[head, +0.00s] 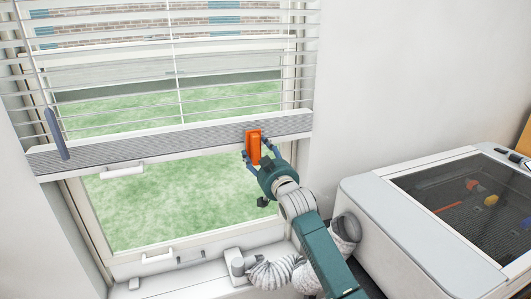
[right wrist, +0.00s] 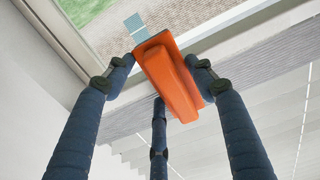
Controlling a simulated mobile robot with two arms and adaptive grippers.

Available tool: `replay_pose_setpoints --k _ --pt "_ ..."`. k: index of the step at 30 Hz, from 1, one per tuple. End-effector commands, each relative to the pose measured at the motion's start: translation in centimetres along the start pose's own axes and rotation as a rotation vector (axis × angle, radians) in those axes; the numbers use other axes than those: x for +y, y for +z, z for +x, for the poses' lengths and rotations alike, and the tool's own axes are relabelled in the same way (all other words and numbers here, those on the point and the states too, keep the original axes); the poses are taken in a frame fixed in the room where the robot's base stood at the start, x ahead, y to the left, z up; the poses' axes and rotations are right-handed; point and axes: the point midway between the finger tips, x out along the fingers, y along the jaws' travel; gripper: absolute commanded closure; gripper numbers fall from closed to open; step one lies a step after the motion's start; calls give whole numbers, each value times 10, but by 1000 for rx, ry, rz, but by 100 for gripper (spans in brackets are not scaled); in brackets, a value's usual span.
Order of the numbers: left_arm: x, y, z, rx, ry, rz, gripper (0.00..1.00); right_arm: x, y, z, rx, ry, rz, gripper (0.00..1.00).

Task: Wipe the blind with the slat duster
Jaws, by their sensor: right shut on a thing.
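The blind (head: 180,95) hangs over the upper part of the window, with white slats and a grey bottom rail (head: 110,153). An orange block with a raised grip, which I take to be the slat duster (head: 253,147), is at the right part of the rail. My right gripper (head: 259,155) is shut on it. In the right wrist view the duster (right wrist: 172,82) sits between blue fingers, with the rail behind it. I cannot tell whether the duster touches the rail. My left gripper is not in view.
A white machine with a dark mesh-like lid (head: 455,190) stands at the right. A ribbed white hose (head: 270,272) lies by the sill below. A blue wand (head: 56,134) hangs at the blind's left. White handles (head: 122,171) are on the window frame.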

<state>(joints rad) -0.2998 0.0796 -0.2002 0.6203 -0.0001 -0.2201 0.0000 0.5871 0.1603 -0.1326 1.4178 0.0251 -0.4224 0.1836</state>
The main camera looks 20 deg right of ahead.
Motion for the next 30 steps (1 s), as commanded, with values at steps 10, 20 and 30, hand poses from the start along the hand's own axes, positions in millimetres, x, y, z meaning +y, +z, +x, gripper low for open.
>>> replay_pose_setpoints --k 10,20,30 --pt "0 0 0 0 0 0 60 -1 0 0 1 0 0 71" --pt "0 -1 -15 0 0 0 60 -1 -3 -16 0 0 0 71" --pt "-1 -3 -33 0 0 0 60 -1 -2 -44 0 0 0 71"
